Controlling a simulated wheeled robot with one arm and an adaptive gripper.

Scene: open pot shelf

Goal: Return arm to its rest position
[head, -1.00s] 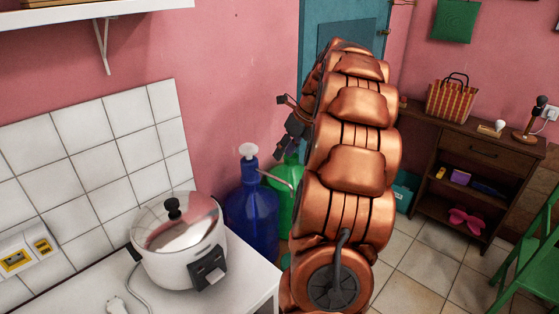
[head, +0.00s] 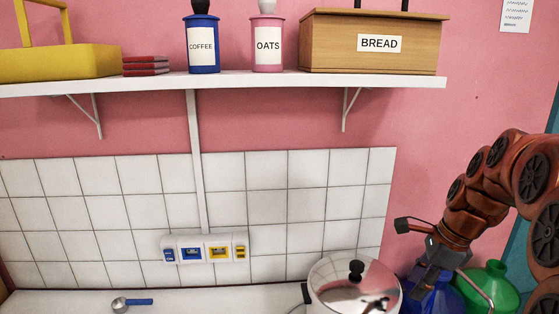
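My copper-coloured arm comes in from the right edge of the head view and bends down to the left. My gripper (head: 432,264) is at its end, at the lower right, in front of the blue bottle and above and right of the rice cooker. Its finger linkages stand spread apart, one to the left with a dark pad and one down to the right. I see nothing held between them. The lower finger's tip is hard to make out.
A white shelf (head: 230,84) holds a yellow basket (head: 62,62), coffee tin (head: 202,47), oats tin (head: 267,45) and bread box (head: 375,42).

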